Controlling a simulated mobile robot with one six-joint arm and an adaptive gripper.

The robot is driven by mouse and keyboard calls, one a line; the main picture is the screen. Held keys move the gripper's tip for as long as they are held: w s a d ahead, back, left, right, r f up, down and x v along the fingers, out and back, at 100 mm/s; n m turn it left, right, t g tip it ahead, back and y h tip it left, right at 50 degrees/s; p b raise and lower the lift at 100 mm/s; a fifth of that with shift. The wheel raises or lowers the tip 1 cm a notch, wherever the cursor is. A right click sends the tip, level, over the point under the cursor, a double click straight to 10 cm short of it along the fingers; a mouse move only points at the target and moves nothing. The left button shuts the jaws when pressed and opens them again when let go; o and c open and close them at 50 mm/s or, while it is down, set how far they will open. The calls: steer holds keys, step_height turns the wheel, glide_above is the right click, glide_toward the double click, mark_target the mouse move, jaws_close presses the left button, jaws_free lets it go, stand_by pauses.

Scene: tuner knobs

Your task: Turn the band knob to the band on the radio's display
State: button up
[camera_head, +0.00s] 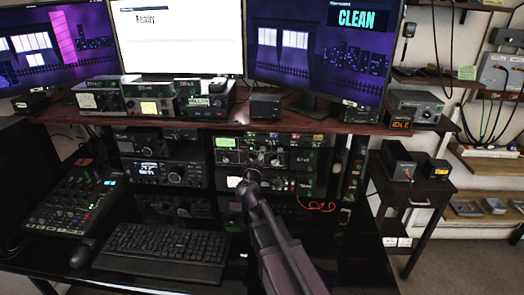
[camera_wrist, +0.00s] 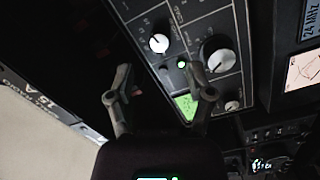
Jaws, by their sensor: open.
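The radio (camera_head: 265,142) stands in the rack under the shelf, with lit green displays and several knobs. My gripper (camera_head: 250,178) is in front of its lower part in the head view and hides some of the panel. In the wrist view my gripper (camera_wrist: 160,75) is open and empty, its fingers apart. A knob with a white pointer (camera_wrist: 159,43) shows between and beyond the fingertips. A larger knob (camera_wrist: 217,54) is just beyond the right finger. A small green display (camera_wrist: 186,105) is partly behind that finger. I cannot tell which knob is the band knob or read the display.
A keyboard (camera_head: 163,253) and mixer (camera_head: 75,205) lie on the desk at the left. A red cable (camera_head: 317,207) hangs right of my gripper. A "24 MHz" label (camera_wrist: 311,20) is at the wrist view's right. Another radio (camera_head: 158,174) stands to the left.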

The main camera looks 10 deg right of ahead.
steer(key=shift+x, duration=2.5)
jaws_close()
